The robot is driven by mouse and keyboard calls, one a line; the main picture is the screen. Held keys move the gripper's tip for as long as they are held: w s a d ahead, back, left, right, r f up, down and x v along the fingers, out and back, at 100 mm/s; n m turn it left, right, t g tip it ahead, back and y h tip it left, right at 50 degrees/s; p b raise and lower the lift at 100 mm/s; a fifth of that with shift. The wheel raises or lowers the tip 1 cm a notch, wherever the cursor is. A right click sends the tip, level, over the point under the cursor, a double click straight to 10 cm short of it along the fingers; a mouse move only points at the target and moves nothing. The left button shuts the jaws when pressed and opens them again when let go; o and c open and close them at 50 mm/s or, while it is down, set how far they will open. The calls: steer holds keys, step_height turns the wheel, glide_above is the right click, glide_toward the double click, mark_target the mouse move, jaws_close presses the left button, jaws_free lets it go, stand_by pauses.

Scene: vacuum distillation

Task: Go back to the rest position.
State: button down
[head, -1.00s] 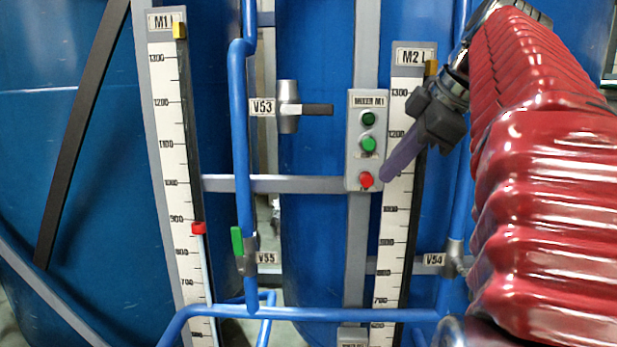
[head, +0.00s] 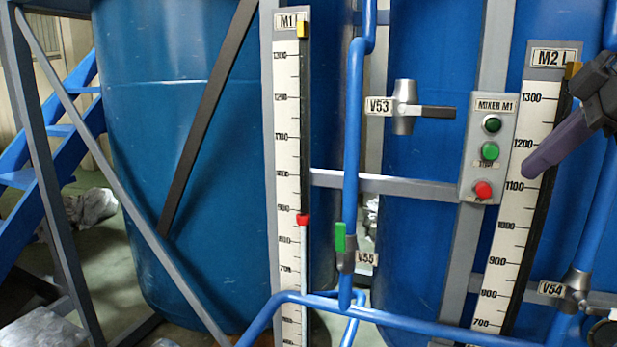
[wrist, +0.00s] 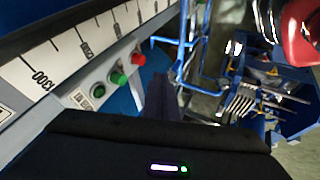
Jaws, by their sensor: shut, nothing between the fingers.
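My gripper (head: 541,163) is at the right of the head view, in front of the M2 level scale (head: 507,230). Its purple-grey fingers are closed together, empty, and point down and left. They are right of the mixer M1 button box (head: 472,170) and look apart from it. In the wrist view the shut fingers (wrist: 163,90) point away from the camera, with the green button (wrist: 118,77) and red button (wrist: 138,58) to their left. Most of my arm is outside the head view.
Valve V53 (head: 405,107) has its handle horizontal; valve V55 (head: 342,243) has a green upright handle. Valve V54 (head: 575,287) is at lower right. Blue pipes (head: 352,150) cross before blue tanks (head: 170,120).

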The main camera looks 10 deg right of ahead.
steer(key=shift+a, duration=0.1)
steer(key=w+a+f+m, duration=0.5)
steer(key=a+f+m, duration=0.5)
steer(key=a, duration=0.3)
steer(key=s+a+f, duration=0.2)
steer(key=a+f, duration=0.2)
steer(key=f, duration=0.5)
steer(key=s+a+f+g, duration=0.1)
steer(key=s+a+f, duration=0.2)
steer(key=a+f, duration=0.2)
steer(key=s+a+f, duration=0.3)
steer(key=a+f, duration=0.2)
steer(key=f, duration=0.7)
steer(key=shift+s+f+g+h, duration=0.25)
steer(key=shift+f+g+h, duration=0.05)
steer(key=shift+g, duration=0.1)
steer(key=shift+a, duration=0.1)
